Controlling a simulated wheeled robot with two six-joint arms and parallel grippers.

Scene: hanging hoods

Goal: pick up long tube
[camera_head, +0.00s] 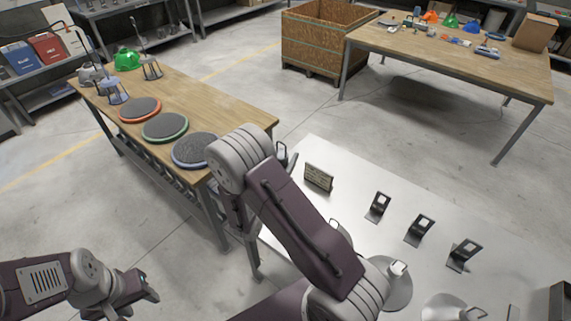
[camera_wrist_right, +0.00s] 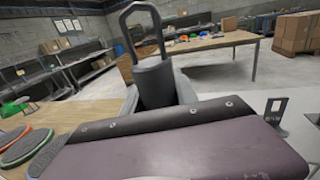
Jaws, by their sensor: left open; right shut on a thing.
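A dark grey tube (camera_wrist_right: 153,82) with a tall metal loop on top stands upright in the middle of the right wrist view. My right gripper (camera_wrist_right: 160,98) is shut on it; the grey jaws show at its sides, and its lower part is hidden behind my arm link. In the head view my right arm hides most of the right gripper and tube; a small dark piece with a loop shows beside the elbow. My left gripper (camera_head: 143,290) is open and empty at the lower left, over the floor.
A white table (camera_head: 340,215) holds a small sign (camera_head: 318,178), several dark labelled stands (camera_head: 420,228) and grey hoods (camera_head: 398,285). A wooden bench (camera_head: 190,95) at left bears round pads (camera_head: 165,128), hoods and a green helmet (camera_head: 127,59). A large crate (camera_head: 318,42) stands behind.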

